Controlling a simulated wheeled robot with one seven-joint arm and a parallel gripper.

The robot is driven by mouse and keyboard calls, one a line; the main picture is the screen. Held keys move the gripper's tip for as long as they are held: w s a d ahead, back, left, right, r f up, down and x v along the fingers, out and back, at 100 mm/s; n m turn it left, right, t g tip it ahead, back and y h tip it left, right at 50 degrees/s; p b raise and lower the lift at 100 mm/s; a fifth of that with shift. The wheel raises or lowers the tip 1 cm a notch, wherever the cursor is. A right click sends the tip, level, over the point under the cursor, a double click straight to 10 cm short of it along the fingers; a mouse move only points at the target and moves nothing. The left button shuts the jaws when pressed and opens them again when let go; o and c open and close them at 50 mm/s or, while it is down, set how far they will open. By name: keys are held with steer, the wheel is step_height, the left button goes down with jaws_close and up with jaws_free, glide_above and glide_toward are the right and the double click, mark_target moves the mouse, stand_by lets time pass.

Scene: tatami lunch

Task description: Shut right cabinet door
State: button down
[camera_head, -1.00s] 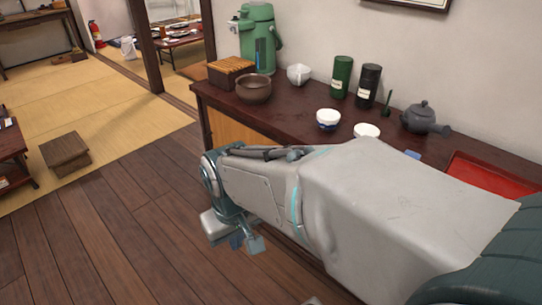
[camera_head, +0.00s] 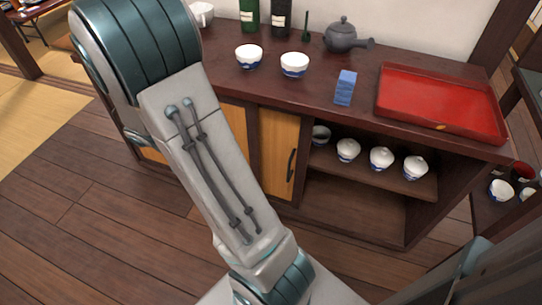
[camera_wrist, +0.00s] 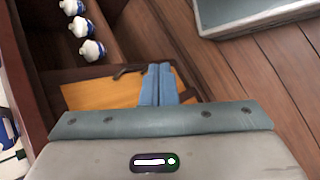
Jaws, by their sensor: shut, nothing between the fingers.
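The right cabinet door (camera_head: 278,155) is an orange panel in a dark frame with a black handle (camera_head: 291,165). It stands left of an open compartment (camera_head: 365,205), whose inside is exposed. In the wrist view the orange door panel (camera_wrist: 98,95) appears to stand out at an angle from the cabinet front, so it looks open. My gripper (camera_wrist: 159,72) is shut and empty, its blue fingers overlapping the door's dark frame in that view. I cannot tell whether they touch it. In the head view my arm runs down the middle and the gripper is not visible.
Several white-and-blue bowls (camera_head: 381,158) sit on the compartment's shelf. Wooden floor (camera_head: 105,215) is clear at left.

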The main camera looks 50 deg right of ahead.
steer(key=w+d+f+g+h+b, duration=0.25)
steer(key=d+f+h, duration=0.4)
steer(key=f, duration=0.35)
steer(key=t+h+b, duration=0.1)
steer(key=h+b, duration=0.3)
steer(key=h, duration=0.2)
glide_toward(292, 153)
steer(key=w+d, duration=0.2)
steer(key=d, duration=0.1)
steer(key=s, duration=0.1)
steer(key=s+d+b, duration=0.1)
steer(key=s, duration=0.1)
steer(key=shift+d, duration=0.2)
steer(key=shift+s+d+r, duration=0.15)
steer(key=shift+s+d, duration=0.05)
steer(key=shift+s, duration=0.3)
